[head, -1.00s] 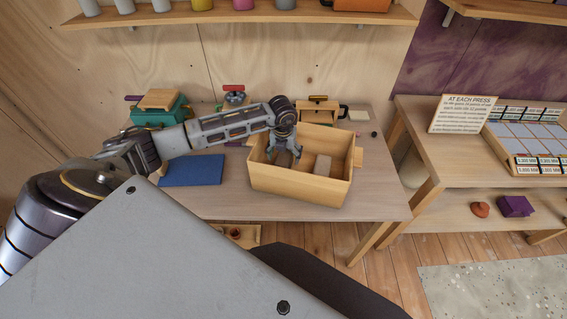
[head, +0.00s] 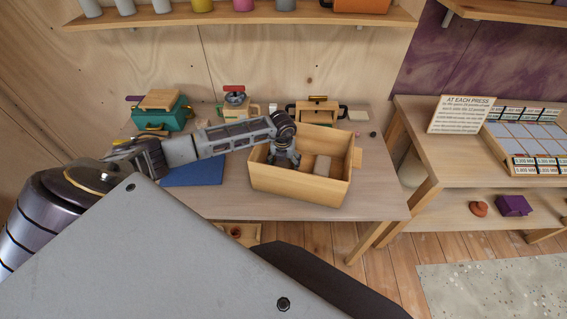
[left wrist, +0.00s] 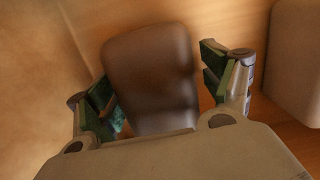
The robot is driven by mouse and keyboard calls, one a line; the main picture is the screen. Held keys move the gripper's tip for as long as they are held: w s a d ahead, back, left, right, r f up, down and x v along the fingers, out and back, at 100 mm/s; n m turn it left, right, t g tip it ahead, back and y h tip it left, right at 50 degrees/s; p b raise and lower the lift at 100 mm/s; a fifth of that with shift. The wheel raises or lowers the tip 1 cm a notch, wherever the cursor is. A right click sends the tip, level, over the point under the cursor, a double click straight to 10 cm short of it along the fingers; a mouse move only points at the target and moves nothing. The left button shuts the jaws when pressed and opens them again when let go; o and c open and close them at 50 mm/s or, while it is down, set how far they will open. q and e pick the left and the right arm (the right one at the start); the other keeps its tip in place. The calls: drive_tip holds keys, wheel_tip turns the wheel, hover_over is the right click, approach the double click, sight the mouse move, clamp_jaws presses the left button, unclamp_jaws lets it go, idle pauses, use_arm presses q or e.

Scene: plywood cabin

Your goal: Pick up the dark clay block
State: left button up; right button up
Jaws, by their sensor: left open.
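The dark clay block (left wrist: 150,65) is a brown, rounded block on the floor of the wooden box (head: 300,187). In the head view my gripper mostly hides it. My left gripper (head: 284,161) reaches down inside the left part of the box. In the left wrist view the left gripper (left wrist: 160,90) is open, with its green-padded fingers on either side of the dark block. A gap shows between the block and the right finger; the left finger is very close to the block's side. My right gripper is not in view.
A paler block (head: 322,164) lies in the box, right of the dark one. The box walls stand close around my gripper. A blue mat (head: 195,172), a teal box (head: 160,114) and a wooden press (head: 318,111) share the table. A shelf (head: 240,17) runs above.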

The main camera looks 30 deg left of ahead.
use_arm(q)
drive_tip(key=shift+w+r, duration=0.1)
drive_tip(key=c, duration=1.8)
drive_tip(key=shift+r+b, duration=0.7)
drive_tip(key=shift+r, duration=4.3)
